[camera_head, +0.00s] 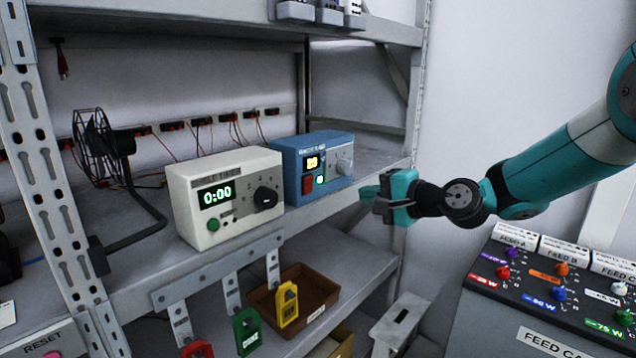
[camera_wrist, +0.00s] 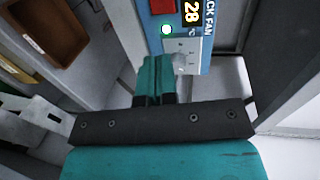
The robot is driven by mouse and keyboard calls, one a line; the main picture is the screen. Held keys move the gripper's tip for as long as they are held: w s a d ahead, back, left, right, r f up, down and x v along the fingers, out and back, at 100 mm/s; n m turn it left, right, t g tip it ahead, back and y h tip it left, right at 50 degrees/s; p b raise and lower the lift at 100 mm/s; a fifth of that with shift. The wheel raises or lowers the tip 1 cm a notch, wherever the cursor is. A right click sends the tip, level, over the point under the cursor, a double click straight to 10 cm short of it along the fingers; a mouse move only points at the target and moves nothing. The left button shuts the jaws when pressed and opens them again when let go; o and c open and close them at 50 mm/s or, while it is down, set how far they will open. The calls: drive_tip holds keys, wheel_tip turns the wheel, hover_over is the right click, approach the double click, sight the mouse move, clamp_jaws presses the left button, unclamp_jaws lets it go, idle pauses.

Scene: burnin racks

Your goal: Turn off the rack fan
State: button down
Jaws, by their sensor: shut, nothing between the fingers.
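The blue fan control box (camera_head: 290,157) stands on the shelf. It has a small lit display (camera_head: 312,162), a red switch (camera_head: 308,184), a lit green-white lamp (camera_head: 320,180) and a grey knob (camera_head: 344,166) on a pale panel. In the wrist view its label ends in "CK FAN", the display (camera_wrist: 191,12) reads 28 and the lamp (camera_wrist: 166,29) glows. My gripper (camera_head: 367,194) is shut and empty, just right of and in front of the box. In the wrist view its fingertips (camera_wrist: 156,62) partly cover the panel near the knob; contact cannot be told.
A white timer box (camera_head: 217,222) reading 0:00 stands left of the blue box. A black caged fan (camera_head: 95,150) is farther left. Below hang coloured tags near a brown tray (camera_head: 318,292). A feed panel (camera_head: 560,285) with several knobs is at lower right.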

sight(308, 183)
drive_tip(key=p+x, duration=0.2)
drive_tip(key=x, duration=0.2)
drive_tip(key=p+x, duration=0.2)
drive_tip(key=x, duration=0.3)
drive_tip(key=r+p+x, duration=0.1)
drive_tip(key=p+x, duration=0.1)
drive_tip(key=x, duration=0.2)
drive_tip(key=shift+w+a, duration=0.25)
drive_tip(key=shift+a, duration=0.2)
drive_tip(key=shift+a, duration=0.1)
